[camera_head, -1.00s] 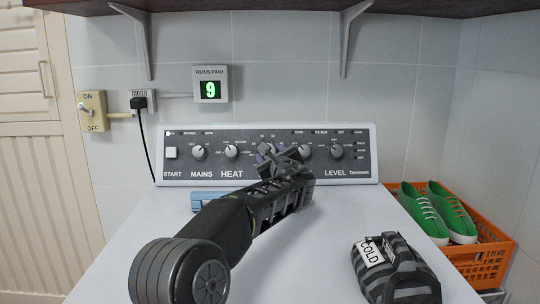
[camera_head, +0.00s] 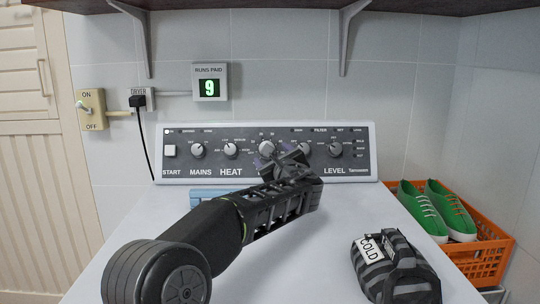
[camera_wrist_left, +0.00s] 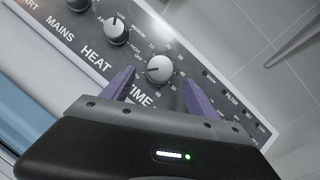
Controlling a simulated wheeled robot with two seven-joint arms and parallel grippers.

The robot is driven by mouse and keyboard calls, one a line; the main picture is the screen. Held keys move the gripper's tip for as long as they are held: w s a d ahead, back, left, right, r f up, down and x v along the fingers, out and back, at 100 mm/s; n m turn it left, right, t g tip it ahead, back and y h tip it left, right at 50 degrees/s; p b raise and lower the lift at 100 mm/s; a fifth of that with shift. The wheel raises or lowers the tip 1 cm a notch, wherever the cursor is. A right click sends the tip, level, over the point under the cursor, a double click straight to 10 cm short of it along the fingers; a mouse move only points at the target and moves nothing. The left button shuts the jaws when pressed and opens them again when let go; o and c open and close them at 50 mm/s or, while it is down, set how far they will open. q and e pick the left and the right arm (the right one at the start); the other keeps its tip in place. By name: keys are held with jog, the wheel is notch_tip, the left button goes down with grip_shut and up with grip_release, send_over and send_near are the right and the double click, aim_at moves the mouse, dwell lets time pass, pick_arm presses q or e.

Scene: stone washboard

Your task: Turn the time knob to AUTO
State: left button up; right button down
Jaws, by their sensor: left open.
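The time knob (camera_head: 266,149) is a round grey dial on the dark control panel, right of the HEAT knob. The wrist view shows it (camera_wrist_left: 159,69) above the partly hidden TIME label, with numbers around it; its setting is too small to read surely. My left gripper (camera_head: 277,160) is in front of the panel, just below and right of the knob in the head view. In the wrist view its two purple fingers (camera_wrist_left: 158,80) are spread apart, one on each side of the knob; I cannot tell whether they touch it. My right gripper is not in view.
The HEAT knob (camera_head: 231,150) and another knob (camera_head: 304,149) flank the time knob. A striped bag tagged COLD (camera_head: 392,266) lies on the white top at right. An orange crate (camera_head: 487,262) with green shoes (camera_head: 437,211) stands beyond. A shelf (camera_head: 270,8) hangs above.

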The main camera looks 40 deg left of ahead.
pick_arm(q)
jog(key=shift+v, duration=1.8)
